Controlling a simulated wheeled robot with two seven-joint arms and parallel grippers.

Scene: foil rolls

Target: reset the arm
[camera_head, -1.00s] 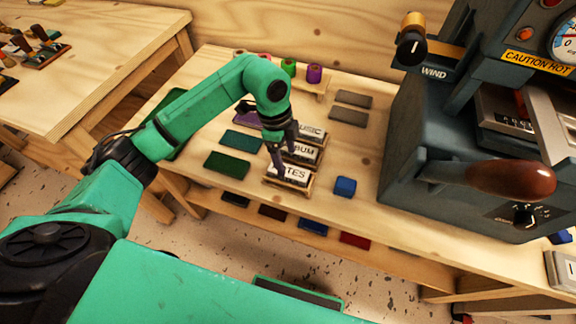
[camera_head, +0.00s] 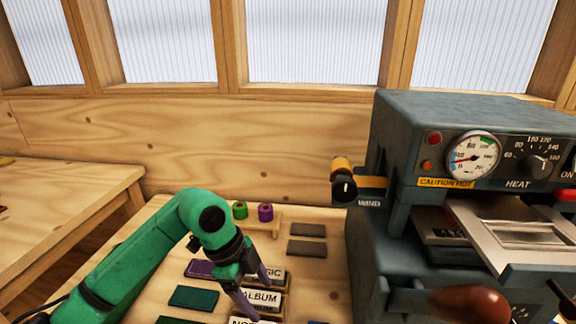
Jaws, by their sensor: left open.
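My left arm, green with black joints, comes in from the lower left in the head view. Its left gripper (camera_head: 262,302) points down with its two fingers apart and nothing seen between them. The fingers are in front of a row of lettered blocks: one reading "SIC" with its start hidden (camera_head: 271,272), the "ALBUM" block (camera_head: 262,297), and one partly cut off at the bottom edge. I cannot tell whether the fingers touch the blocks. I cannot make out my right gripper in this view.
The foil press (camera_head: 400,240) with gauge and brown-handled lever (camera_head: 468,304) stands at the right. Green (camera_head: 240,210) and purple (camera_head: 265,212) rolls stand on a rack at the back. Two grey pads (camera_head: 307,230) lie between arm and press. Another table (camera_head: 75,190) is at the left.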

